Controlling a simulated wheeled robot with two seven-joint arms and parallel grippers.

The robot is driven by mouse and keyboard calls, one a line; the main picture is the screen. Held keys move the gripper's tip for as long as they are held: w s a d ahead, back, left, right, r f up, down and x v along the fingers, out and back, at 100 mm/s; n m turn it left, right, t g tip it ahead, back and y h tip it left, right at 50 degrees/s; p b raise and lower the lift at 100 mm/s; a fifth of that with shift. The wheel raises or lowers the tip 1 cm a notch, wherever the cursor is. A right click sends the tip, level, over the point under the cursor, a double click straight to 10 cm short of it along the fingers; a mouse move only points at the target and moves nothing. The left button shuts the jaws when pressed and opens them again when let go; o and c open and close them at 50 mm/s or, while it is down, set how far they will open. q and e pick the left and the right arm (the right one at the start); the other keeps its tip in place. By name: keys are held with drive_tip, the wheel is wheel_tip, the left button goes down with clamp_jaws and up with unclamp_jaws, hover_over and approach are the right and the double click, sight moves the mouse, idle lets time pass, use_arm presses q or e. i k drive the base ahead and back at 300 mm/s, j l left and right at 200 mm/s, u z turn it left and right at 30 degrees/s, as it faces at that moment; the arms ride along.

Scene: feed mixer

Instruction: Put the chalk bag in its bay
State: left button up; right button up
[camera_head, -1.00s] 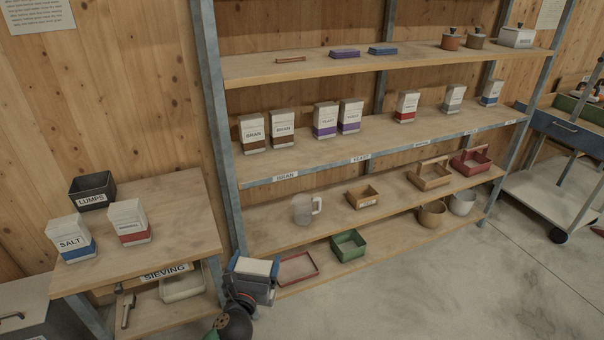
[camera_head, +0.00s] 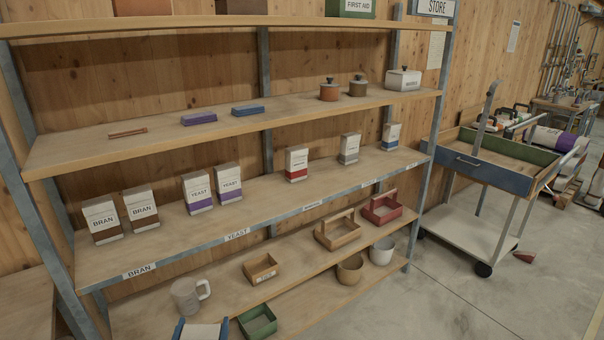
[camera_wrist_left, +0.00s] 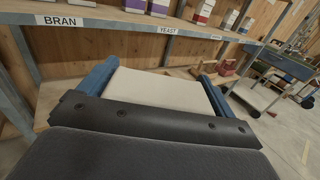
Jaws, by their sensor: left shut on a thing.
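My left gripper (camera_head: 203,325) is at the bottom edge of the head view, in front of the lowest shelf. Its blue fingers are shut on a pale bag (camera_head: 200,334), probably the chalk bag. In the left wrist view the bag (camera_wrist_left: 160,95) fills the space between the fingers; no label shows on it. A white bag with a grey band (camera_head: 349,148) stands upright on the middle shelf (camera_head: 262,205), between a red-banded bag (camera_head: 297,164) and a blue-banded bag (camera_head: 390,137). The shelf-edge label (camera_head: 370,184) near it is too small to read. My right gripper is out of view.
Bran bags (camera_head: 102,219) and yeast bags (camera_head: 198,192) stand left on the middle shelf. Bare board lies between the bag groups. The shelf above (camera_head: 290,113) limits headroom. A mug (camera_head: 188,295) and trays lie below. A trolley (camera_head: 490,165) stands right, with open floor before it.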

sight(352, 171)
drive_tip(key=i+l, duration=0.25)
drive_tip(key=l, duration=0.15)
drive_tip(key=i+l, duration=0.25)
drive_tip(key=l, duration=0.2)
drive_tip(key=i+l, duration=0.25)
drive_tip(key=l, duration=0.15)
drive_tip(key=i+l, duration=0.25)
drive_tip(key=l, duration=0.2)
drive_tip(key=i+l, duration=0.15)
drive_tip(key=l, duration=0.2)
drive_tip(key=i+l, duration=0.2)
drive_tip(key=l, duration=0.2)
drive_tip(key=i+l, duration=0.15)
drive_tip(key=l, duration=0.2)
drive_tip(key=i+l, duration=0.15)
drive_tip(key=l, duration=0.25)
drive_tip(key=i+l, duration=0.15)
drive_tip(key=l, duration=0.2)
